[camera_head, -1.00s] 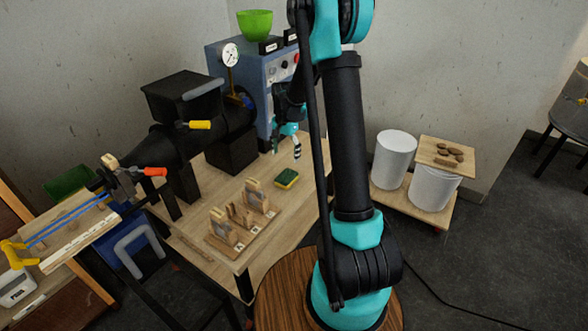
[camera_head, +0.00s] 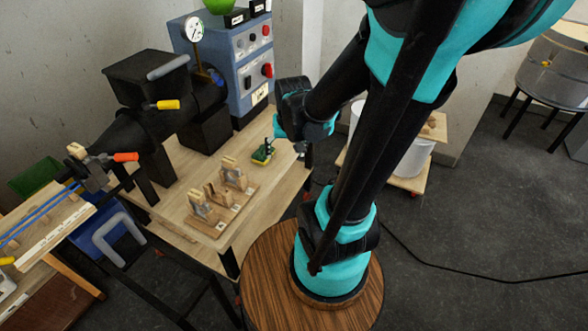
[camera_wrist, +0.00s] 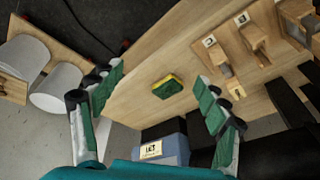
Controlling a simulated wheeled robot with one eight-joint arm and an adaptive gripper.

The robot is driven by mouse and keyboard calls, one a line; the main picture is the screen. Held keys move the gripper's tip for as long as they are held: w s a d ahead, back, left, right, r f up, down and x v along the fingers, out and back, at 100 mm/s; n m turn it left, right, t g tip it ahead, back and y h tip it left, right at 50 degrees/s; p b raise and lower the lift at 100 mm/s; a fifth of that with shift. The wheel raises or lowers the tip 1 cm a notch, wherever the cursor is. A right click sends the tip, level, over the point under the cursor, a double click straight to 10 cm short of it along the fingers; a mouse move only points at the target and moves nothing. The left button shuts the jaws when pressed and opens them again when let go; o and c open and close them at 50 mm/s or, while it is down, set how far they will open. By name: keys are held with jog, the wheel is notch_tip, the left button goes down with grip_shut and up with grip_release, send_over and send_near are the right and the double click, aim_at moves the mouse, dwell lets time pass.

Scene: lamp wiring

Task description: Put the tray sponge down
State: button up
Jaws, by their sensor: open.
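The sponge (camera_head: 262,156) is yellow with a green side and lies on the wooden workbench (camera_head: 268,187), beside the wooden rack. In the wrist view the sponge (camera_wrist: 168,86) shows whole, lying flat on the wood between the lines of my two fingers. My gripper (camera_wrist: 160,76) is open and empty, its green finger pads wide apart. In the head view my gripper (camera_head: 285,142) hangs close above and to the right of the sponge, and a finger partly covers it. The exact gap between fingers and sponge cannot be told.
A wooden rack (camera_head: 215,222) with several upright holders stands left of the sponge. The blue control box (camera_head: 245,80) and black machine (camera_head: 135,130) stand behind. White bins (camera_head: 412,160) stand on a low cart to the right. Bare bench lies in front.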

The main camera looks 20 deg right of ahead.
jog(key=s+f+n, duration=0.1)
jog(key=s+n, duration=0.1)
jog(key=s, duration=0.4)
jog(key=shift+s+d+f+t, duration=0.25)
jog(key=shift+d+f+t, duration=0.05)
jog(key=shift+f+t, duration=0.1)
jog(key=shift+o, duration=0.6)
jog(key=shift+w, duration=0.1)
